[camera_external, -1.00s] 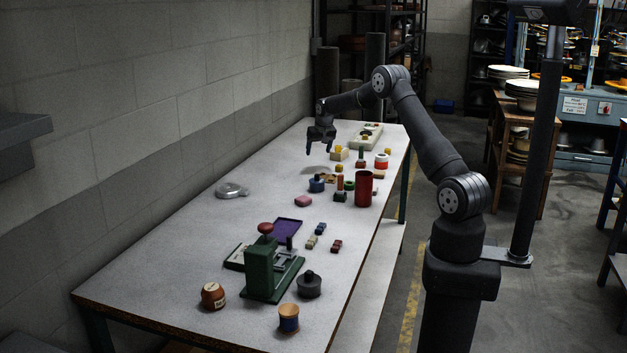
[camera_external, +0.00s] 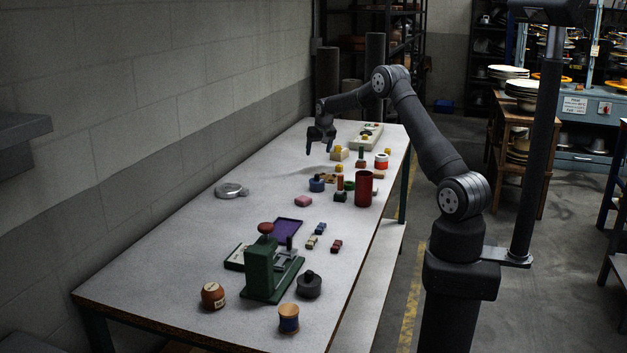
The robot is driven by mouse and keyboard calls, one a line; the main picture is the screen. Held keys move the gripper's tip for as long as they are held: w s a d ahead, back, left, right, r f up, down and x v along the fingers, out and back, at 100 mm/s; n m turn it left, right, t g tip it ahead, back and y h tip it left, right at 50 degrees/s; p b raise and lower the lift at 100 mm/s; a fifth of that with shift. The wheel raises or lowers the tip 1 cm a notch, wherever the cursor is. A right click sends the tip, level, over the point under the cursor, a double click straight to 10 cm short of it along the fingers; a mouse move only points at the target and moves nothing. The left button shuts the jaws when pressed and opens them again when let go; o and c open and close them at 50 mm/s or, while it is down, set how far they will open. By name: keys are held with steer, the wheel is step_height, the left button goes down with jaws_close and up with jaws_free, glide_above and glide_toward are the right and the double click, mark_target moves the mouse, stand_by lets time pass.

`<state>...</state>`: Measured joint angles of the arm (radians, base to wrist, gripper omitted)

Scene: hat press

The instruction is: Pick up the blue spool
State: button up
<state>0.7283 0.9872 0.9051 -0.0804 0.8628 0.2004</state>
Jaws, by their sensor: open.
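The blue spool (camera_external: 289,319) stands upright near the front edge of the table, with tan wooden ends and a blue winding. It is apart from the things around it. My gripper (camera_external: 319,149) is high above the far part of the table, well away from the spool. Its fingers point down, they are apart, and nothing shows between them.
A purple tray (camera_external: 287,232) and several small blocks lie farther back. The table's left side is mostly clear.

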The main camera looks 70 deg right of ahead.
steer(key=shift+c, duration=0.7)
